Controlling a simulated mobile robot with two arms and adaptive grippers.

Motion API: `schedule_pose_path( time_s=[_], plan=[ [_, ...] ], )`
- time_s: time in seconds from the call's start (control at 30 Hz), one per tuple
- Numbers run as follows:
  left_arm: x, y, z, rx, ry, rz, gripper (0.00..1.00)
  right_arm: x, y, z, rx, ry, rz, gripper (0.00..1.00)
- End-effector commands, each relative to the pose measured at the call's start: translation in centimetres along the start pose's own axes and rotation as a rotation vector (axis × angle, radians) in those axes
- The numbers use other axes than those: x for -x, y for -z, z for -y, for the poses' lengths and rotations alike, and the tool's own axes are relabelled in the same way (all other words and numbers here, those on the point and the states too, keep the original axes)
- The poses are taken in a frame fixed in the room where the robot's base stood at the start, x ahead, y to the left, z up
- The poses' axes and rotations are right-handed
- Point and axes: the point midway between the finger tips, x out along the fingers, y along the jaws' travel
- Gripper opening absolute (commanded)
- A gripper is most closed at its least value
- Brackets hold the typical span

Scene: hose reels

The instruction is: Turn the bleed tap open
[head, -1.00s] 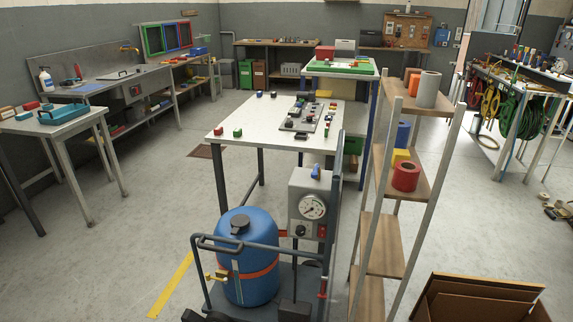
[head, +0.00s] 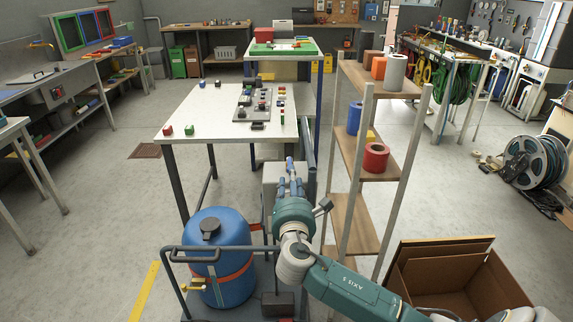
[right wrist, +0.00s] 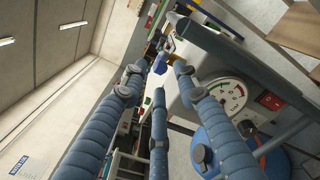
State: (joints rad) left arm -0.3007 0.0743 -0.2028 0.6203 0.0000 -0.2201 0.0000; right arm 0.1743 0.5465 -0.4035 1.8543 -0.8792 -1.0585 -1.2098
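A grey box with a round gauge stands beside the blue tank (head: 222,260) on a cart. A small blue tap handle (head: 289,163) sticks up from the box top; the right wrist view also shows a blue handle (right wrist: 160,64) just beyond my fingertips. A yellow tap (head: 194,287) is low on the tank's left side. My right gripper (head: 290,180) is over the box and hides most of its front. Its blue fingers (right wrist: 157,78) are spread, with nothing visible between them. Contact with the handle cannot be told. My left gripper is out of view.
The cart's dark handrail (head: 215,250) runs in front of the tank. A shelf rack (head: 352,210) stands close on the right, with an open cardboard box (head: 440,270) on the floor nearby. A table (head: 205,112) is behind the cart.

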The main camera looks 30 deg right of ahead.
Motion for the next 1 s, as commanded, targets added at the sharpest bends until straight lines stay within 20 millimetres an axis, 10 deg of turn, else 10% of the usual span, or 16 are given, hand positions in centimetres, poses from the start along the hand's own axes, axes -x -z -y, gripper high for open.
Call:
schedule_pose_path(
  time_s=[0.4,0.8,1.0],
  plan=[
    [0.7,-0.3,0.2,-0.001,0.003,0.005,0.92,-7.0,0.0,0.0,-0.001,0.0,-0.001,0.3],
    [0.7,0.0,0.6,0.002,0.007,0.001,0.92,-7.8,0.1,0.0,-0.003,0.0,-0.003,0.3],
    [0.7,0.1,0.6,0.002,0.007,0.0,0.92,-7.8,0.1,0.0,-0.003,0.001,-0.003,0.0]
  ],
)
